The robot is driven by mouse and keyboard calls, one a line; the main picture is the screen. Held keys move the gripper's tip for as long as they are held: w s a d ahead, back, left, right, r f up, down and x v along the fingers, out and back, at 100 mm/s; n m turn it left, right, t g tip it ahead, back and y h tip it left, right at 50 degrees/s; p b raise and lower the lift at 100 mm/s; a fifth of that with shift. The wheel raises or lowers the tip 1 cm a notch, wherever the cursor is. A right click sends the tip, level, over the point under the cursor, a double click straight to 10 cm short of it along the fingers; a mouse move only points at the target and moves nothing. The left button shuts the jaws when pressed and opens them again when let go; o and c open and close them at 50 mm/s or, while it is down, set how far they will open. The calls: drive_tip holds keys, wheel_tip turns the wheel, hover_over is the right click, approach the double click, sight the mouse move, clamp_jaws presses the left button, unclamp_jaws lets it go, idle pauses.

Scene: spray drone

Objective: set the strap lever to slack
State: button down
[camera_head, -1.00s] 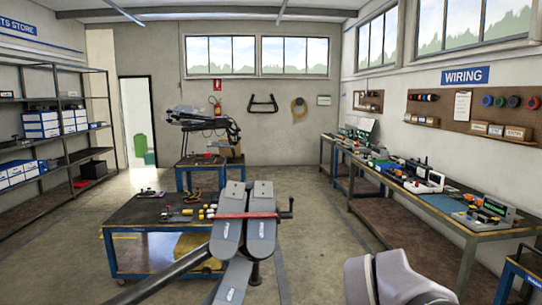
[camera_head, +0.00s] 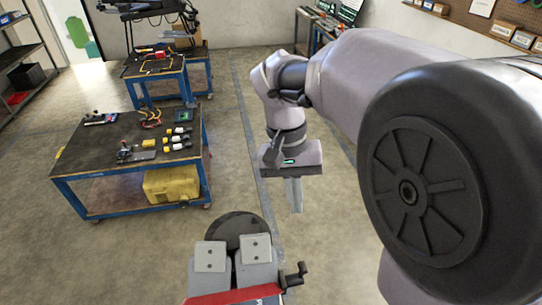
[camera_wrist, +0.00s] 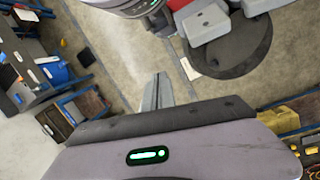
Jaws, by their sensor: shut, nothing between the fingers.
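The strap lever (camera_head: 294,276) is a small dark crank at the right end of a red strap (camera_head: 235,296), with its knob pointing up. The strap crosses two grey folded drone arms (camera_head: 232,264) at the bottom of the head view. In the wrist view, the grey arm ends (camera_wrist: 207,22) are at the top, and I cannot clearly make out the lever. My gripper (camera_head: 294,208) points down, beyond and above the lever in the head view, apart from it. Its fingers (camera_wrist: 159,78) are together and empty.
A blue-framed workbench (camera_head: 90,155) with small tools stands at left, a yellow case (camera_head: 172,185) on its lower shelf. A second bench (camera_head: 158,90) is behind it. A dark round disc (camera_head: 238,228) sits just beyond the arm ends. The floor around my gripper is clear.

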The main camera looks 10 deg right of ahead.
drive_tip(key=s, duration=0.2)
hover_over(296, 275)
drive_tip(key=w+d, duration=0.1)
drive_tip(key=w, duration=0.2)
drive_tip(key=shift+w+a+x, duration=0.4)
drive_tip(key=shift+w+x, duration=0.35)
drive_tip(key=shift+x, duration=3.05)
drive_tip(key=shift+d+f, duration=0.15)
drive_tip(key=shift+f, duration=0.05)
drive_tip(key=shift+b, duration=0.35)
